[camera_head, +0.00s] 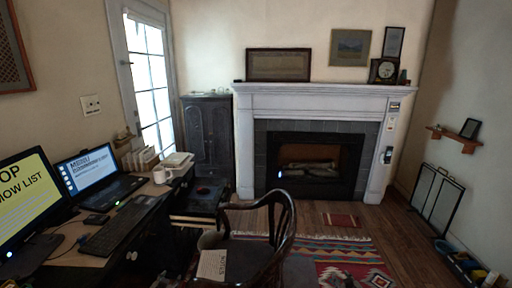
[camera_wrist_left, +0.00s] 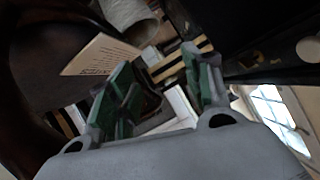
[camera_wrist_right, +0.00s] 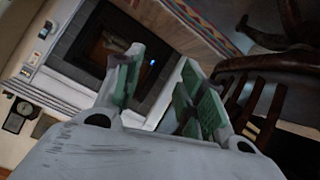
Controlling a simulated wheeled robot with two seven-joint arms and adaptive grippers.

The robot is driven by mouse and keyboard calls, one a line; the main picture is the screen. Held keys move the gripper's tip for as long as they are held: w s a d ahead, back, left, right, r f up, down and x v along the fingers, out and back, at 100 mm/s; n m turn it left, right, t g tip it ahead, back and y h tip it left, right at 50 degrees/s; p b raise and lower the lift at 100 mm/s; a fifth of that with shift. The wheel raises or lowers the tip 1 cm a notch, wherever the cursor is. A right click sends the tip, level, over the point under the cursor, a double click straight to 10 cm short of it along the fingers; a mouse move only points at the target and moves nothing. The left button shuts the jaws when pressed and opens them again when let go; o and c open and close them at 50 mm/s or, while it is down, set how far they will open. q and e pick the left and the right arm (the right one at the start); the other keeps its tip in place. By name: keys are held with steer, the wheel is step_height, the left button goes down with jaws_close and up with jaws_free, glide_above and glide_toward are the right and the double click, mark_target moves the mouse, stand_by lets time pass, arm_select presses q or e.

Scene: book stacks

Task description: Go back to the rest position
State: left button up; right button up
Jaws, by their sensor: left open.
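Neither gripper shows in the head view. In the left wrist view my left gripper (camera_wrist_left: 157,78) is open, with its green-padded fingers apart. Nothing can be seen held between them. A printed page or book (camera_wrist_left: 102,55) lies beyond it, beside a pale cylinder (camera_wrist_left: 130,14). In the right wrist view my right gripper (camera_wrist_right: 160,72) is open, with a gap between its fingers and nothing in it. The fireplace (camera_wrist_right: 112,52) is behind it, and dark wooden chair slats (camera_wrist_right: 262,105) are at its right.
A desk (camera_head: 80,262) with screens, a keyboard (camera_head: 120,226) and a white mug (camera_head: 160,175) is at left. A wooden chair (camera_head: 289,225) with a printed page or book (camera_head: 212,264) on it stands front centre. Bare floor (camera_head: 395,232) lies at right, before the fireplace (camera_head: 310,163).

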arm_select(q)
steer(key=s+d+f+g, duration=0.2)
steer(key=s+f+g, duration=0.3)
steer(key=s+f, duration=2)
arm_select(e)
steer(key=s+a+f+g, duration=0.2)
steer(key=s+f+g, duration=0.3)
steer(key=s+f, duration=2)
arm_select(q)
steer(key=s+d+f+g, duration=0.1)
steer(key=s+f, duration=0.4)
steer(key=s, duration=1.2)
steer(key=s+d+f+g, duration=0.2)
steer(key=s+f+g, duration=0.2)
steer(key=s, duration=1.3)
steer(key=shift+s+f+g, duration=0.3)
steer(key=shift+s+f, duration=0.1)
steer(key=shift+f, duration=0.3)
arm_select(e)
steer(key=s+a+f+g, duration=0.1)
steer(key=s+f, duration=0.4)
steer(key=s, duration=1.2)
steer(key=s+a+f+g, duration=0.2)
steer(key=s+f+g, duration=0.2)
steer(key=s, duration=1.3)
steer(key=shift+s+f+g, duration=0.3)
steer(key=shift+s+f, duration=0.1)
steer(key=shift+f, duration=0.3)
